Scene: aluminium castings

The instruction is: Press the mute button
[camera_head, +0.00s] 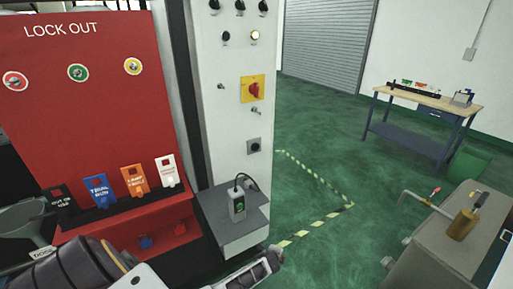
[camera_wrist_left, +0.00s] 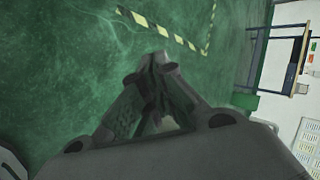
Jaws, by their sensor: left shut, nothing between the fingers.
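No label reading mute is legible. A white control panel (camera_head: 231,110) carries several small dark knobs or buttons near its top, one pale lit button (camera_head: 255,36), a red rotary switch (camera_head: 254,90) on a yellow plate, and a dark round button (camera_head: 254,146) on a grey plate lower down. I cannot tell which is the mute button. My left gripper (camera_head: 274,258) is low in front of the panel, right of the grey shelf, apart from all controls. Its closed, empty fingers show in the left wrist view (camera_wrist_left: 160,62) over green floor. My right gripper is out of view.
A grey shelf (camera_head: 229,243) with a small cabled box (camera_head: 237,207) juts from the panel. Left stands a red lock out board (camera_head: 85,110) with tags. A metal cabinet (camera_head: 440,250) stands right; a workbench (camera_head: 411,98) is behind. Green floor between is clear.

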